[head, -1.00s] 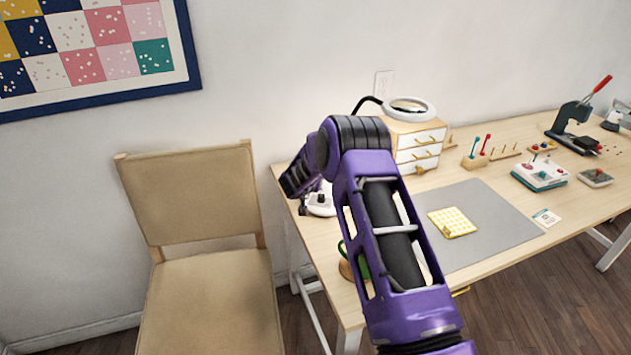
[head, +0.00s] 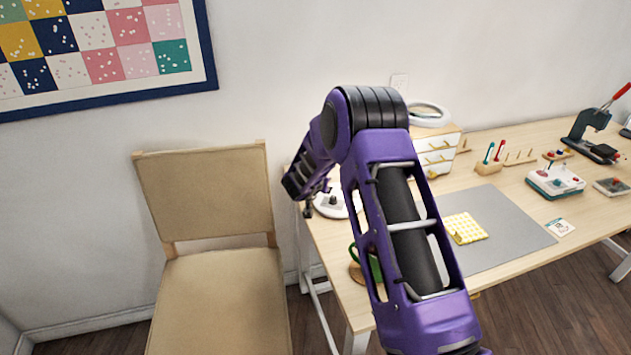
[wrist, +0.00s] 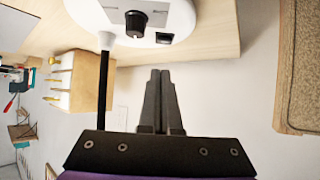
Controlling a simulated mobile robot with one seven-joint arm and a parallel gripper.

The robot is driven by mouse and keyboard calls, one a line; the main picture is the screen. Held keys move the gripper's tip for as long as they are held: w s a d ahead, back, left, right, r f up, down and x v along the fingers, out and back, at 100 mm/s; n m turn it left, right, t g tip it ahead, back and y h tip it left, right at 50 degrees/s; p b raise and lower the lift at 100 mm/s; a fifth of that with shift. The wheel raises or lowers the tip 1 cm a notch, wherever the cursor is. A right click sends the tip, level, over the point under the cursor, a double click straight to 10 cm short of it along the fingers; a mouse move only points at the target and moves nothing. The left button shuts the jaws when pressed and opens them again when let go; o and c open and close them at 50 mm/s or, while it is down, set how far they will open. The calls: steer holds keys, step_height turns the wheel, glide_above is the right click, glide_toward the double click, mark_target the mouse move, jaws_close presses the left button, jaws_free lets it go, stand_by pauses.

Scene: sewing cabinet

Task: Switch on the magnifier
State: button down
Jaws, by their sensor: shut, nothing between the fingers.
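The magnifier has a white round base (head: 330,206) at the left end of the table and a white ring head (head: 432,114) above the drawer box. In the wrist view its base (wrist: 185,14) fills the top, with a black knob (wrist: 136,22) and a small dark rocker switch (wrist: 164,38) beside it. The magnifier's black stem (wrist: 102,95) runs down from a white collar. My gripper (wrist: 160,72) is shut and empty, its fingertips pointing at the base near the switch, apparently apart from it. In the head view my gripper (head: 308,211) is at the base's left, partly hidden by my arm.
A drawer box (head: 436,150) stands behind the base. A grey mat (head: 510,240) with a yellow cloth (head: 465,228) lies to the right. A chair (head: 205,200) stands left of the table.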

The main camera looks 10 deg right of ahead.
steer(key=v, duration=1)
steer(key=shift+p, duration=0.35)
